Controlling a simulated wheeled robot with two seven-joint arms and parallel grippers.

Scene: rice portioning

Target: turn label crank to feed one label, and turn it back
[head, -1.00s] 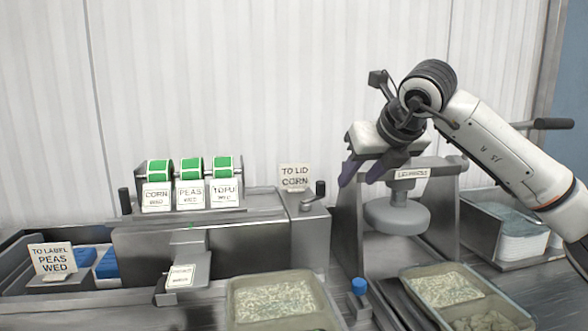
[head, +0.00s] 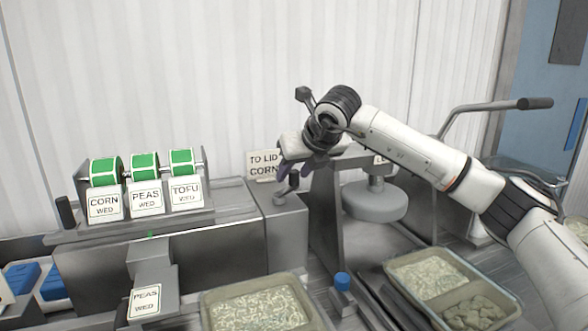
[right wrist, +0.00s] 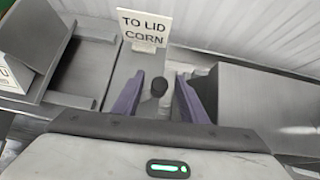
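A small crank (head: 281,197) with a dark knob sits on top of the steel box at the right end of the label machine (head: 222,213). My right gripper (head: 287,172) is above it. In the right wrist view the two purple fingers (right wrist: 168,98) are open, and the black crank knob (right wrist: 159,87) shows between them, with gaps on both sides. Three green label rolls (head: 145,165) stand on the machine behind CORN, PEAS and TOFU cards. A PEAS label (head: 145,302) lies on the front plate. My left gripper is not in view.
A TO LID CORN sign (head: 262,162) stands just behind the crank. The lid press (head: 374,203) with its long lever is to the right. Filled trays (head: 208,312) and a blue-topped knob (head: 342,280) are in front. A black handle (head: 65,212) is at the machine's left end.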

